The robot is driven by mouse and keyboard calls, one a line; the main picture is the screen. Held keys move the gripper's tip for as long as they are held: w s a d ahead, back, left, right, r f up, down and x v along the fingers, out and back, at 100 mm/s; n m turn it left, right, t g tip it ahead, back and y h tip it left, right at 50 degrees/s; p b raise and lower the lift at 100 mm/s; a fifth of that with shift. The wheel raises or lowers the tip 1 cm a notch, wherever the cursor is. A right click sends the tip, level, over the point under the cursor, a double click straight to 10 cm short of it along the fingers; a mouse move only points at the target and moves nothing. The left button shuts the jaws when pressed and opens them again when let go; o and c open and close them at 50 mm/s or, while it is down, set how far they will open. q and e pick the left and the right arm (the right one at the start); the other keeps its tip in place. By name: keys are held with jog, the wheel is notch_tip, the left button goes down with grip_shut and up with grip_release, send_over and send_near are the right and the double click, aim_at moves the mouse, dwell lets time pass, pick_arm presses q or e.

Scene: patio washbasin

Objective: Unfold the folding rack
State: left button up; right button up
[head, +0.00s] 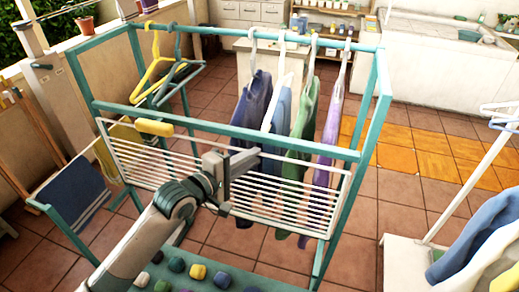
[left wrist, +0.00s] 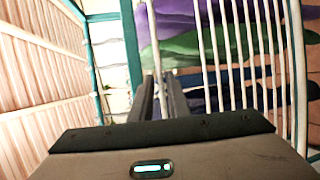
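The folding rack (head: 140,162) is a white panel of thin parallel rods on the front of a teal drying frame (head: 362,135). It hangs down steeply below the frame's front rail. My left gripper (head: 252,158) reaches the rack's upper edge from the front, a little right of its middle. In the left wrist view, the rack's white rods (left wrist: 213,50) run up the picture. The fingers of my left gripper (left wrist: 160,88) are close together about the outermost white bar and look shut on it. My right gripper is in neither view.
Shirts (head: 305,115) hang on hangers behind the rack. A yellow block (head: 154,127) sits at the rack's upper left. Small coloured lumps (head: 197,271) lie on the frame's lower shelf. A white stand with clothes (head: 490,235) is at the right.

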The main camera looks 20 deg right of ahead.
pick_arm(q)
jog(key=shift+p+x, duration=0.4)
jog(key=shift+x, duration=1.5)
jog(key=shift+f, duration=0.1)
grip_shut()
